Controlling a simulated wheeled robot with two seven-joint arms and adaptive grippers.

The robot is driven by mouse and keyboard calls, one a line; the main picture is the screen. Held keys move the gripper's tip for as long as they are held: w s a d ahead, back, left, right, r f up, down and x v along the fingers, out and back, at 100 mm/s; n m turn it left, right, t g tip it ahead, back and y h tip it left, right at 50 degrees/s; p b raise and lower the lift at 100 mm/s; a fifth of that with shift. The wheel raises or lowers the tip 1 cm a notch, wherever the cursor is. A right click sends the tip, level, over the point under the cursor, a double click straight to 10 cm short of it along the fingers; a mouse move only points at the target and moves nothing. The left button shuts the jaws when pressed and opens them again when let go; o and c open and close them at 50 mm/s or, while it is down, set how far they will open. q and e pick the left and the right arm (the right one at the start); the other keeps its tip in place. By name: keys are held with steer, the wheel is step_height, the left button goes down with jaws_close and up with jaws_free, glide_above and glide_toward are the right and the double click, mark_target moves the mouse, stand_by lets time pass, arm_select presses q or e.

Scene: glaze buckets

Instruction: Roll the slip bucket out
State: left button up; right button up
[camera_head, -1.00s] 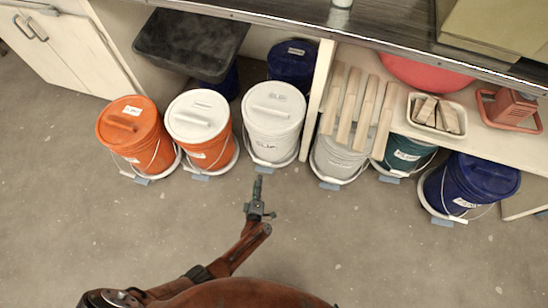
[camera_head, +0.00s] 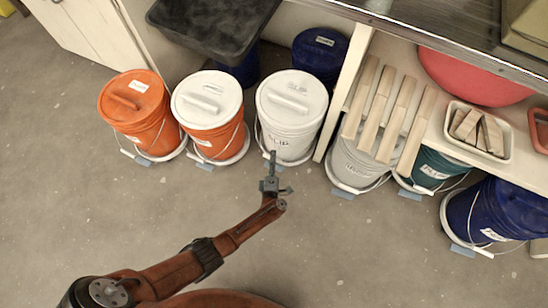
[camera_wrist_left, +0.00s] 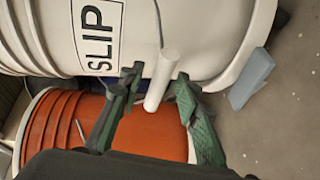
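The slip bucket (camera_head: 288,128) is white with a white lid and black SLIP lettering. It stands upright on a white round base under the counter, between an orange bucket with a white lid and a shelf upright. My left gripper (camera_head: 272,156) is at the bucket's front, low down. In the left wrist view, the slip bucket (camera_wrist_left: 195,35) fills the top, and the white handle grip (camera_wrist_left: 163,78) on its wire bail lies between my spread fingers (camera_wrist_left: 158,78), with gaps beside it. My right gripper is not in view.
An orange bucket with a white lid (camera_head: 219,140) and an all-orange bucket (camera_head: 140,125) stand left. Right are a grey bucket (camera_head: 352,165), a green bucket (camera_head: 435,168) and a blue bucket (camera_head: 492,212). Wooden slats (camera_head: 397,118) overhang the shelf. The front floor (camera_head: 370,250) is clear.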

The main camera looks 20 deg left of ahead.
arm_select(q)
steer(key=shift+w, duration=0.1)
steer(key=shift+c, duration=0.4)
jaws_close()
stand_by(0.3)
